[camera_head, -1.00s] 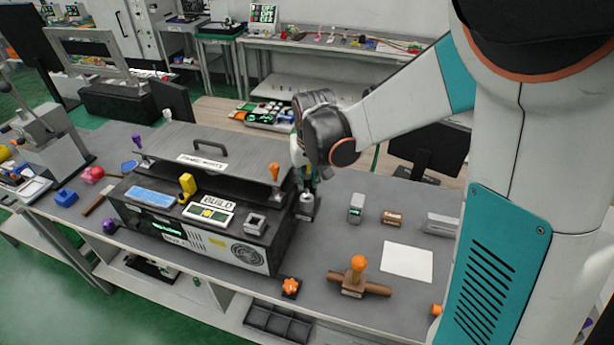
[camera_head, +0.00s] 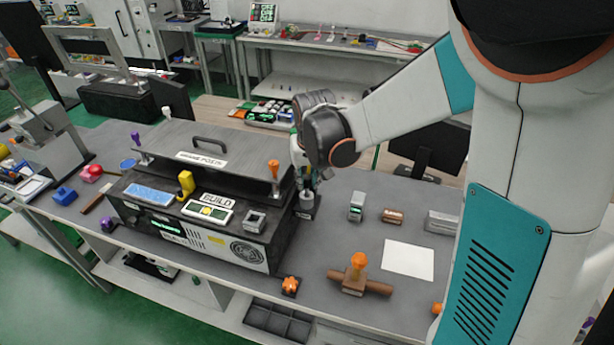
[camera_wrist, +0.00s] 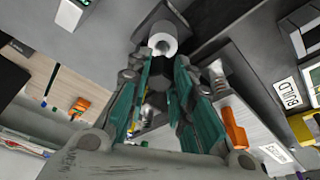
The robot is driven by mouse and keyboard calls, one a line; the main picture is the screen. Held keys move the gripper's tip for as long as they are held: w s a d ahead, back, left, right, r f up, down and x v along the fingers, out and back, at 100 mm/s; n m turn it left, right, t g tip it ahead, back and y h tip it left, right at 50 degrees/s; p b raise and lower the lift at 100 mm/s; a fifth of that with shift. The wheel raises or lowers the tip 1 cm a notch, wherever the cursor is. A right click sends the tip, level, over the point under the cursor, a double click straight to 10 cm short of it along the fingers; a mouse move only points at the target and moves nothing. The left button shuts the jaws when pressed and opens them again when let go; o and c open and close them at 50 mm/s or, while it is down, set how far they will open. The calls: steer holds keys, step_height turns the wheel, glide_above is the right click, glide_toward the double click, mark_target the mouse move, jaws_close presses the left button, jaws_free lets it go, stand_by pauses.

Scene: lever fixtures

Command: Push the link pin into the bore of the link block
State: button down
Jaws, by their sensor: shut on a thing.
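The link pin appears to be the pale grey cylinder (camera_wrist: 162,42) with a dark round centre at my fingertips in the wrist view. My gripper (camera_wrist: 166,58) has its two teal-sided fingers closed about it. In the head view my gripper (camera_head: 308,182) points down beside the right end of the black machine. The link block appears to be the dark grey block (camera_head: 305,212) under the pin. It also shows behind the pin in the wrist view (camera_wrist: 196,18). The bore is hidden, so I cannot tell how deep the pin sits.
The black machine (camera_head: 250,252), with an orange-handled post (camera_head: 273,170), stands close on the left. Right of the gripper are a small grey block (camera_head: 356,206), a brown cylinder (camera_head: 392,215) and white paper (camera_head: 408,260). An orange-knobbed brown fixture (camera_head: 358,285) stands nearer the front.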

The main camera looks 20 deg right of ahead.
mark_target(308, 181)
steer(key=shift+f+b, duration=1.4)
steer(key=shift+f, duration=0.35)
steer(key=c, duration=1.3)
jaws_free()
steer(key=shift+c, duration=0.2)
steer(key=v, duration=1.2)
steer(key=shift+s, duration=0.25)
